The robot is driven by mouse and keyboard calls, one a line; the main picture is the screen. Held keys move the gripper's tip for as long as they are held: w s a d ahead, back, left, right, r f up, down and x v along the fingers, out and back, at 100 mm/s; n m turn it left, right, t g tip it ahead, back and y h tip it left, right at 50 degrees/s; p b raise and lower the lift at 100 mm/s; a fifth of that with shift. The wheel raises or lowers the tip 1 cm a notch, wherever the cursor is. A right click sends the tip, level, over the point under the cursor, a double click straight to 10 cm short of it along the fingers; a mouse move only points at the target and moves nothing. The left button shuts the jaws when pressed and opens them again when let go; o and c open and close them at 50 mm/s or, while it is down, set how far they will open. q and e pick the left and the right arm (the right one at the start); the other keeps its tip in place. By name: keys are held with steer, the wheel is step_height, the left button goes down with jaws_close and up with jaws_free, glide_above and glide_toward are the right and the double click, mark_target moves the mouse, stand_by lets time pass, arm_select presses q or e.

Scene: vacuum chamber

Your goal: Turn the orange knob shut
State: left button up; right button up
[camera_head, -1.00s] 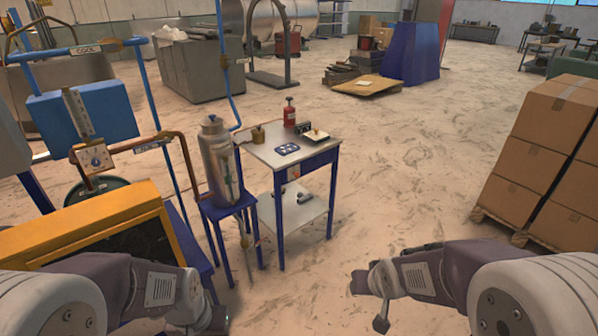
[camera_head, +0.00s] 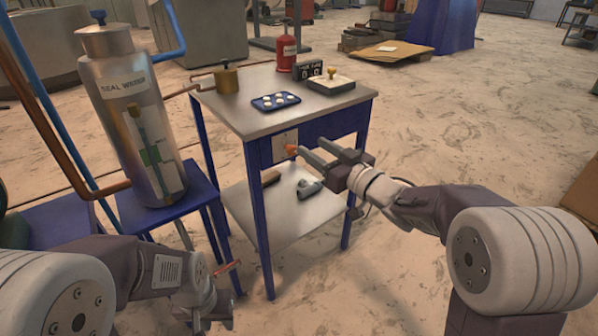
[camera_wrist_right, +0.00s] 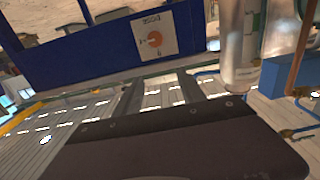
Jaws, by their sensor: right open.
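The orange knob (camera_head: 291,149) sits on a pale plate on the front of the blue-framed table (camera_head: 262,122). In the right wrist view the knob (camera_wrist_right: 154,39) shows face-on as an orange disc on a marked plate, which appears tilted there. My right gripper (camera_head: 311,147) is open, its two fingers pointing at the knob from the right. In the right wrist view its fingertips (camera_wrist_right: 160,82) lie below the knob in the picture, apart from it, with nothing between them. My left gripper (camera_head: 208,305) hangs low at the left, away from the knob; its jaws cannot be made out.
A metal canister (camera_head: 125,105) labelled SEAL WATER stands on a blue stand left of the table. The tabletop holds a brass pot (camera_head: 226,80), a blue tray (camera_head: 276,102), a red bottle (camera_head: 286,52) and a small display (camera_head: 308,70).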

steer(key=b, duration=0.3)
glide_toward(294, 151)
steer(key=p+x, duration=0.1)
steer(key=x, duration=0.7)
steer(key=shift+a+f+p, duration=0.15)
steer(key=shift+p, duration=0.15)
steer(key=shift+w+a, duration=0.3)
steer(key=shift+w, duration=0.15)
arm_select(q)
steer(key=f, duration=0.2)
steer(key=s+f, duration=0.1)
steer(key=shift+a+f, duration=0.1)
steer(key=shift+f, duration=0.3)
arm_select(e)
jaws_close()
